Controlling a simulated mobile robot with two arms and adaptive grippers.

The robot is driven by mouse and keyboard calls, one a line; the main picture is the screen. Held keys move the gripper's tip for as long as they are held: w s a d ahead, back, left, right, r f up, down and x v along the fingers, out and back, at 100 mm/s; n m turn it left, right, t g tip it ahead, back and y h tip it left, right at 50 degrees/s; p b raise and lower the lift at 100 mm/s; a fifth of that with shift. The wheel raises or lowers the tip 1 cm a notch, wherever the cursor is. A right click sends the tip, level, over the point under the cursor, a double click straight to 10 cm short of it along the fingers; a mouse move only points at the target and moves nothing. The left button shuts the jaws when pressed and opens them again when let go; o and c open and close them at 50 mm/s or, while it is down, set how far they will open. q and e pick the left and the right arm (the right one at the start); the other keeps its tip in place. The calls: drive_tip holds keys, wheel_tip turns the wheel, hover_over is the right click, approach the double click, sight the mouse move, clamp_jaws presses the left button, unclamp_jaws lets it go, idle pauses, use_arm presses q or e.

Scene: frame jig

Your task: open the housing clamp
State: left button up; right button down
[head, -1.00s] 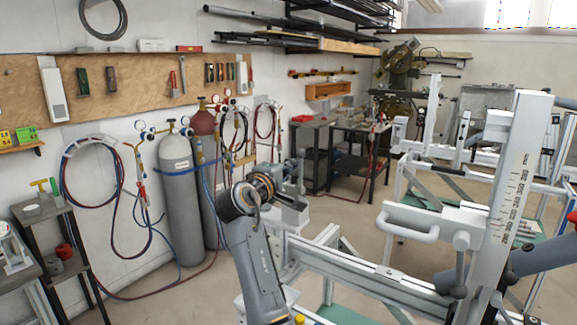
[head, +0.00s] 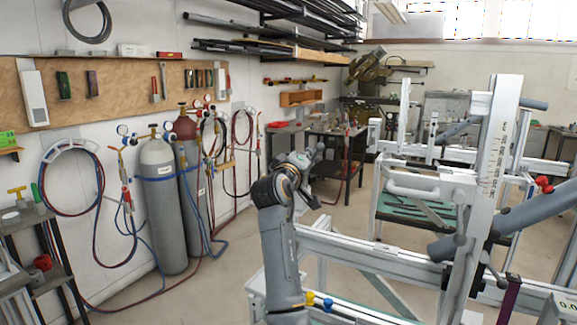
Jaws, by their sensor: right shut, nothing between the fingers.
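My right gripper (head: 309,194) is the dark end of the grey arm that rises at the middle of the head view. It is shut and empty, in the air left of the jig and seen partly edge-on. The white frame jig (head: 360,258) fills the right side, with an upright post (head: 493,150) bearing a ruler scale. A pale loop handle (head: 412,191) sticks out left from the post, and clamp parts with a lever (head: 461,222) sit beside it. I cannot tell for sure which part is the housing clamp. The gripper touches none of these. My left gripper is out of view.
A grey tube (head: 530,216) runs through the jig at right. Two gas cylinders (head: 160,205) with hoses stand against the left wall. A dark work table (head: 338,150) stands behind the gripper. A shelf cart (head: 40,250) is at far left. Floor between is clear.

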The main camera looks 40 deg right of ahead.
use_arm(q)
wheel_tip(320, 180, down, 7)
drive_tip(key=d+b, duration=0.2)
drive_tip(key=b, duration=0.4)
use_arm(e)
drive_tip(key=s+d+f+m+h, duration=0.1)
drive_tip(key=s+d+f+m, duration=0.1)
drive_tip(key=s+f+m, duration=0.2)
drive_tip(key=m, duration=0.3)
drive_tip(key=shift+d+g, duration=0.25)
drive_tip(key=shift+g, duration=0.05)
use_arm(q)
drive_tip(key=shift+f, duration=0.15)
use_arm(e)
drive_tip(key=shift+s+f, duration=0.1)
drive_tip(key=shift+f, duration=0.1)
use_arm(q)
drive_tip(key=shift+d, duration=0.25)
use_arm(e)
drive_tip(key=shift+f, duration=0.1)
